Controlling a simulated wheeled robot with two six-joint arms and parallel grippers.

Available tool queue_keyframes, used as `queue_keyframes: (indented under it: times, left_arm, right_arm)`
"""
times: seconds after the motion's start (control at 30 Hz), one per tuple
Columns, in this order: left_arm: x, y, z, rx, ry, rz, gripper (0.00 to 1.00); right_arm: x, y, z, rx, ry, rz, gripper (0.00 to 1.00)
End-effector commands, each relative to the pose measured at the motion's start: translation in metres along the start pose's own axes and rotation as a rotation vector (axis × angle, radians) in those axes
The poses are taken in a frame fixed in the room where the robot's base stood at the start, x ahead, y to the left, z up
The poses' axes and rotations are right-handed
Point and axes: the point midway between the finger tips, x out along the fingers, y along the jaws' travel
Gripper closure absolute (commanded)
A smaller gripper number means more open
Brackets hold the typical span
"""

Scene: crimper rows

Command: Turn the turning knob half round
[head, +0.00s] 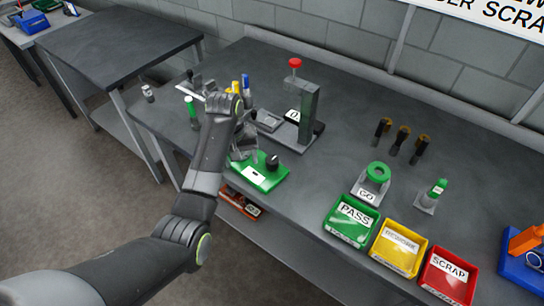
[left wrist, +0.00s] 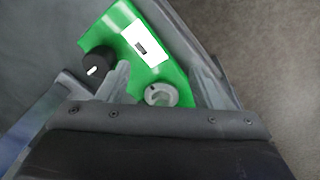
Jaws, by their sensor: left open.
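A green board (head: 262,180) with a white label lies near the front edge of the bench; it also shows in the left wrist view (left wrist: 170,78). On it stands a black knob (head: 272,162) with a white mark, seen in the left wrist view (left wrist: 98,62) outside my fingers. A round grey knob (left wrist: 160,94) with a dark mark sits on the same board, between my left fingers; in the head view my gripper hides it. My left gripper (head: 240,153) is open over the board, its fingers apart (left wrist: 160,76). I cannot tell whether they touch the grey knob.
A press with a red-topped lever (head: 307,112) stands behind the board. Green PASS (head: 350,240), yellow REWORK (head: 398,268) and red SCRAP (head: 449,295) bins line the front right. A GO gauge (head: 372,185) and several dark upright pieces stand behind them. The bench middle is clear.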

Motion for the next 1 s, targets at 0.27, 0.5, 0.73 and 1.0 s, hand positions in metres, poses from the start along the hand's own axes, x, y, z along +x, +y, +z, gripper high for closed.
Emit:
queue_keyframes:
  times: [0.27, 0.5, 0.73, 1.0]
  left_arm:
    - [-0.081, 0.075, -0.028, 0.045, -0.044, -0.053, 0.41]
    - [-0.114, 0.101, -0.03, 0.057, -0.063, -0.092, 0.41]
    - [-0.099, 0.101, -0.029, 0.057, -0.065, -0.095, 0.41]
    - [-0.057, 0.097, -0.026, 0.057, -0.067, -0.096, 0.41]
  right_arm:
    - [-0.004, 0.006, 0.0, -0.003, 0.0, 0.006, 0.64]
    - [-0.004, 0.007, 0.002, -0.003, -0.003, 0.008, 0.64]
    - [0.011, 0.006, 0.006, -0.002, -0.006, 0.008, 0.64]
    - [0.035, 0.004, 0.009, -0.002, -0.007, 0.008, 0.64]
